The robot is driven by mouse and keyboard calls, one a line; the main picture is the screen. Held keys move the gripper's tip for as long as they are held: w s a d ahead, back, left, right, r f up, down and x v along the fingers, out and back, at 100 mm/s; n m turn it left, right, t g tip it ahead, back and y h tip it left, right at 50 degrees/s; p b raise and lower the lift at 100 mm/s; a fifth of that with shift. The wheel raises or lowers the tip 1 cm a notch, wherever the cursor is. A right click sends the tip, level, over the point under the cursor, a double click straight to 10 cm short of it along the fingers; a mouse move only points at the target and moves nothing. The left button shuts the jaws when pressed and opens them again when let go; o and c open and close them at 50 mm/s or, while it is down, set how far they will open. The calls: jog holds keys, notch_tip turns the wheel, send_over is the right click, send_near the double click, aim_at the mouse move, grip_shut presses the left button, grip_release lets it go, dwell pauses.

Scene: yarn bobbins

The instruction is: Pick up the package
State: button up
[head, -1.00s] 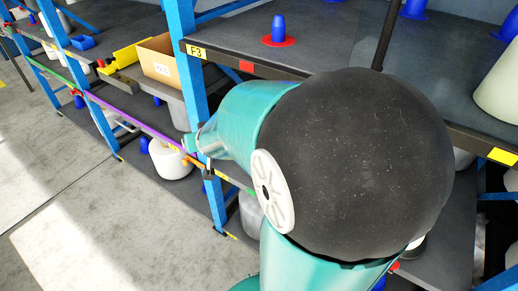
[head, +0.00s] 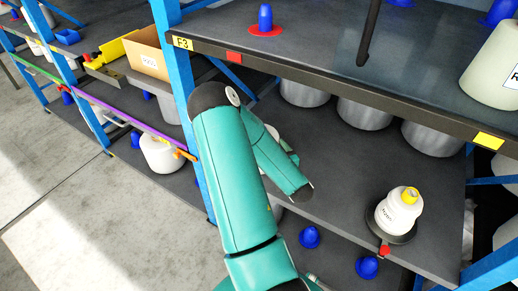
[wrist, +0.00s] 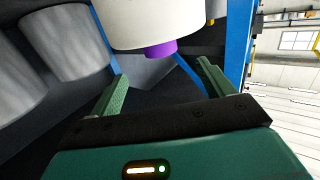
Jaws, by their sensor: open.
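No thing is plainly marked as the package. An open cardboard box (head: 150,58) with a white label stands on the middle shelf at the left in the head view. A white labelled bobbin (head: 398,212) with a yellow top stands on a dark round base on the lower shelf at the right. In the wrist view, my gripper (wrist: 162,72) is open, its two green fingers spread with nothing held between them. A large white bobbin (wrist: 150,20) with a purple core end (wrist: 160,49) shows beyond the fingertips. In the head view my gripper cannot be made out.
Blue rack posts (head: 178,80) and the upper shelf edge (head: 330,88) stand close to my arm. Grey cylinders (head: 365,117) stand under the upper shelf. Blue cones (head: 309,237) lie lower down. The concrete floor (head: 60,180) at left is clear.

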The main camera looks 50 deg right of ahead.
aim_at(272, 131)
jog(key=shift+t, duration=0.3)
jog(key=x, duration=1.3)
jog(key=shift+w+f, duration=0.1)
jog(key=shift+f, duration=0.1)
grip_shut()
jog(key=shift+d+r, duration=0.1)
jog(key=shift+r, duration=0.05)
